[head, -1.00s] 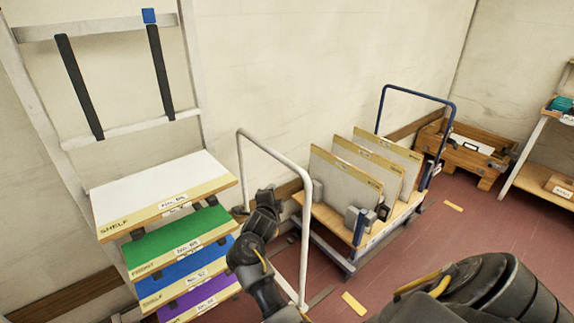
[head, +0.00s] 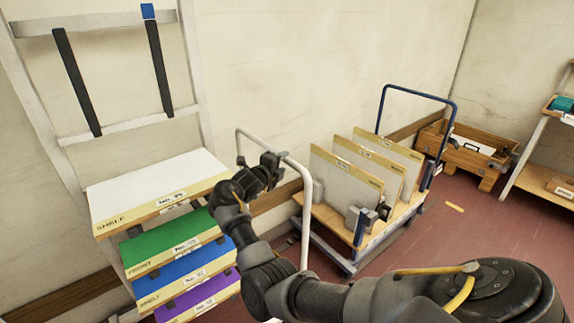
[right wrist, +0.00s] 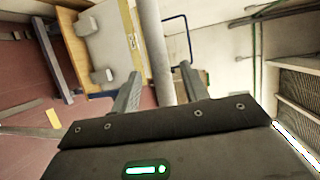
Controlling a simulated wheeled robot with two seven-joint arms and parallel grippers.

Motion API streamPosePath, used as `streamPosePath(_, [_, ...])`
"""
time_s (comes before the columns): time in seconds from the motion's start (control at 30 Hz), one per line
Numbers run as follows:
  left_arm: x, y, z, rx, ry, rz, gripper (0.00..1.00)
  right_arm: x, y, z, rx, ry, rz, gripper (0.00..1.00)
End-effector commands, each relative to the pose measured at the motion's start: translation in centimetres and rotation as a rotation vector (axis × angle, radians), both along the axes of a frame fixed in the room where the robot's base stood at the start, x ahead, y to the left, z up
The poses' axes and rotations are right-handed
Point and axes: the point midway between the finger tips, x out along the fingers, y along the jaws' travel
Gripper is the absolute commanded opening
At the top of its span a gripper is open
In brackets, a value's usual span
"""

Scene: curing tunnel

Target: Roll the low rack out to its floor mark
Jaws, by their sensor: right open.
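The low rack (head: 365,236) stands along the wall in the head view, a wooden deck on a grey frame with several upright grey panels with tan top edges. A blue tubular handle (head: 418,92) rises at its far end. A white tubular handle (head: 305,215) stands at its near end; its join to the rack is hidden. My right gripper (head: 257,160) is open at the white handle's top. In the right wrist view the white bar (right wrist: 152,40) passes between the open fingers (right wrist: 160,82). A yellow floor mark (head: 454,208) lies right of the rack. My left gripper is not in view.
At left stands a tall frame with stacked white, green (head: 176,240), blue and purple shelf boards, close to my right forearm. A wooden crate (head: 480,165) stands beyond the rack. A shelving unit (head: 540,165) is at far right. Red floor right of the rack is clear.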

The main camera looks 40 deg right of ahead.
Motion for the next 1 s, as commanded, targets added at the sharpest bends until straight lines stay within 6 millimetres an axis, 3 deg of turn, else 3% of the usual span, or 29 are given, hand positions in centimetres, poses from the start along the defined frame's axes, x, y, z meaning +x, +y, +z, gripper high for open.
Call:
streamPosePath(0.1, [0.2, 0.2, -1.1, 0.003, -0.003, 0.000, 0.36, 0.7, -1.8, -0.7, -0.002, 0.000, 0.000, 0.45])
streamPosePath(0.3, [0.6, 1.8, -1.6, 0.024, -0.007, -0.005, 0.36, 1.3, -3.3, -0.8, -0.001, 0.001, 0.000, 0.45])
streamPosePath(0.43, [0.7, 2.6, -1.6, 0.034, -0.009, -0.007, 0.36, 1.4, -3.6, -0.7, 0.000, 0.000, 0.000, 0.45])
streamPosePath(0.63, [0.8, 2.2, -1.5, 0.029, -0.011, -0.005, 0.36, 1.4, -3.6, -0.7, 0.000, 0.000, 0.001, 0.45])
streamPosePath(1.0, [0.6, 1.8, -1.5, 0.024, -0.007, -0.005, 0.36, 1.4, -3.6, -0.7, 0.000, 0.000, 0.001, 0.00])
